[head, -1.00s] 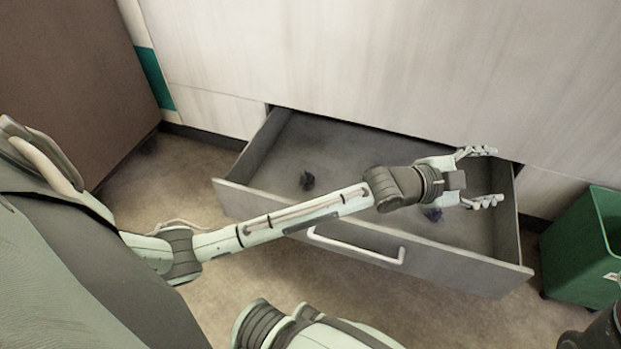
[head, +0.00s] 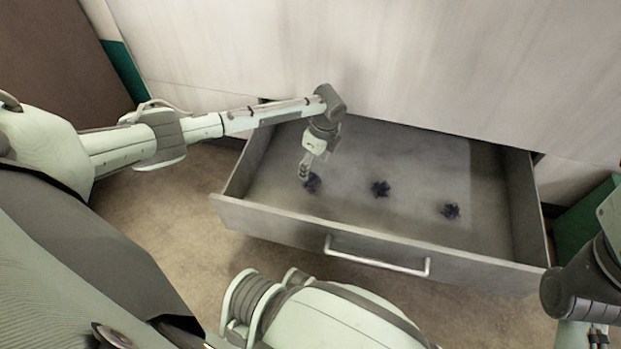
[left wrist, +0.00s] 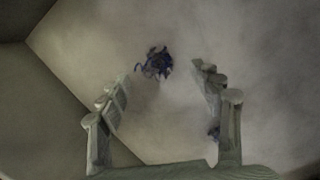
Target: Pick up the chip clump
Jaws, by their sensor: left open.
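Three small dark blue chip clumps lie on the floor of an open grey drawer: a left clump (head: 312,184), a middle clump (head: 381,189) and a right clump (head: 451,211). My left gripper (head: 307,170) points down into the drawer, just above the left clump and partly in front of it. In the left wrist view the gripper (left wrist: 162,78) is open and empty, with one clump (left wrist: 156,62) just beyond its fingertips, between them. My right gripper is not seen, only part of that arm.
The drawer's front panel (head: 290,231) has a pale bar handle (head: 375,262). Its left side wall is close to my left gripper. A pale cabinet face (head: 400,65) rises behind it. A green bin (head: 575,222) stands at the right, partly hidden by my right arm.

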